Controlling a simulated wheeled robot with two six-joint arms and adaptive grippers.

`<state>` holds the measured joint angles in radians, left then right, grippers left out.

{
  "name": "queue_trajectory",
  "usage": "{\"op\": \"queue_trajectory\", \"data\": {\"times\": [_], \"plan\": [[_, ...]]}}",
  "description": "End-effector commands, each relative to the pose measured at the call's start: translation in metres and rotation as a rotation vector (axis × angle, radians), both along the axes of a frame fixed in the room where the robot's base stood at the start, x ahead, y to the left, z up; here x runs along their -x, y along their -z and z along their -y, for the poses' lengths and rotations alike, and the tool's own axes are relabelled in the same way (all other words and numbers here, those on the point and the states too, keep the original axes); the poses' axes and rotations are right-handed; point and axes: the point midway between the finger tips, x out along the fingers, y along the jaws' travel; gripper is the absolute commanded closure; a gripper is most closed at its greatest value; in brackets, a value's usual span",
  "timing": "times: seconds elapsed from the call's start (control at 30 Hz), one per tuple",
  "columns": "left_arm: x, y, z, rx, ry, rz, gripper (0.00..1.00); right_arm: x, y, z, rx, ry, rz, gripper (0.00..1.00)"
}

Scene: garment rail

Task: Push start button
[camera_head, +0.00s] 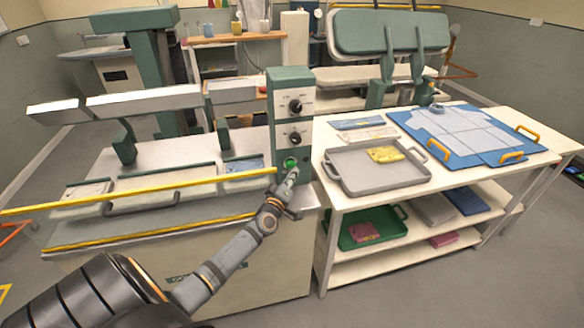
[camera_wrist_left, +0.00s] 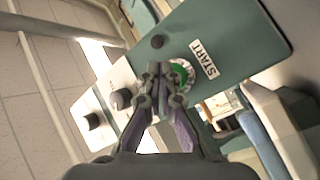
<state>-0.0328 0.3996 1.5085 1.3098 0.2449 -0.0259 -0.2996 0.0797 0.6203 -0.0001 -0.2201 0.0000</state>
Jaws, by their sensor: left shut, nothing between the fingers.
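The green start button (camera_head: 289,162) sits low on the front of the green and white control box (camera_head: 291,110), below two black knobs. In the left wrist view the green button (camera_wrist_left: 181,73) shows beside the label START (camera_wrist_left: 205,60), partly hidden by my fingers. My left gripper (camera_head: 293,174) is shut and empty, with its tips at the box just below and right of the button. In the left wrist view the shut fingertips (camera_wrist_left: 159,69) overlap the button's left edge. I cannot tell whether they touch it. My right gripper is not in view.
A yellow bar (camera_head: 140,190) runs along the machine, left of the box. A white table (camera_head: 336,192) on the right carries a grey tray (camera_head: 372,180) with a yellow cloth and a blue board (camera_head: 530,146) with a light blue garment. A lower shelf holds a green tray (camera_head: 348,240).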

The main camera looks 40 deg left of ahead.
Motion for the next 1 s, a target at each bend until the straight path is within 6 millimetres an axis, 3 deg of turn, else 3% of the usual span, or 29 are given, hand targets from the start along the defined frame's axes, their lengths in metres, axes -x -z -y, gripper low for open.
{"op": "queue_trajectory", "data": {"times": [1.0], "plan": [[-0.0084, -0.0121, -0.0086, -0.020, -0.004, 0.019, 1.00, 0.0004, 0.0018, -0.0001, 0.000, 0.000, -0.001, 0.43]]}}
